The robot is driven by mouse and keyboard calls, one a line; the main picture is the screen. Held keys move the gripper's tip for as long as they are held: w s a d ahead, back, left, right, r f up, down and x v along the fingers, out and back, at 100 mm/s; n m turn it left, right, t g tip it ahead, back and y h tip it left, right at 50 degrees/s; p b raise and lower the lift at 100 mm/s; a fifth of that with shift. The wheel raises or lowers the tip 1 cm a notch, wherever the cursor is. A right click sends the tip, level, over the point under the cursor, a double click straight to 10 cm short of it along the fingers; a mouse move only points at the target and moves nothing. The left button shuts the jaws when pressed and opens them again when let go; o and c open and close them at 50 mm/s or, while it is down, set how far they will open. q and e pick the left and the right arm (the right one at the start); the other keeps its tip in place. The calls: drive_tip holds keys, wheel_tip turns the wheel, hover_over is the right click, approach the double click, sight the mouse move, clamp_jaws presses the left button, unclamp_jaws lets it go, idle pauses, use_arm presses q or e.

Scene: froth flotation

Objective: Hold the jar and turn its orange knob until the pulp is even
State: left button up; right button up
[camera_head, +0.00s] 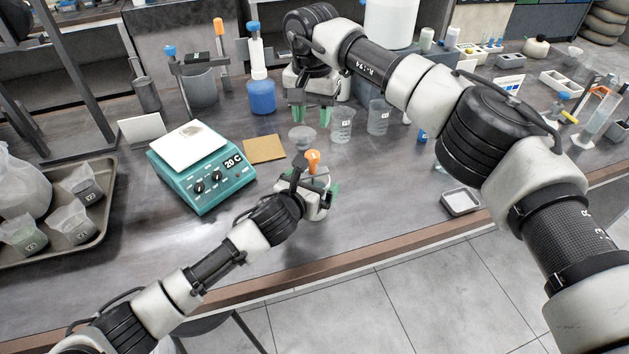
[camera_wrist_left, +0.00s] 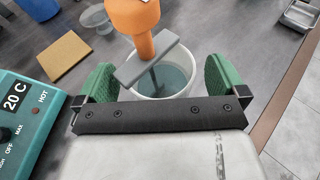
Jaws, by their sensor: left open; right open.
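The jar (camera_wrist_left: 194,62) is a round pale vessel with grey-blue liquid inside, upright on the bench. A grey crossbar (camera_wrist_left: 150,60) lies over its mouth, with a stirrer shaft going down into the liquid. The orange knob (camera_head: 313,156) stands above it and also shows in the left wrist view (camera_wrist_left: 137,22). My left gripper (camera_wrist_left: 166,82) is open, with one green pad on each side of the jar; I cannot tell whether they touch it. In the head view, this gripper hides much of the jar. My right gripper (camera_head: 312,114) is open and empty, pointing down behind the knob.
A teal hot plate (camera_head: 213,193) and a cork mat (camera_head: 264,149) are left of the jar. A shallow glass dish (camera_head: 302,132) and two beakers (camera_head: 342,125) (camera_head: 378,117) stand close behind. A small metal tray (camera_head: 460,202) is at right. The bench's front edge is near.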

use_arm(q)
drive_tip(key=shift+x, duration=0.8)
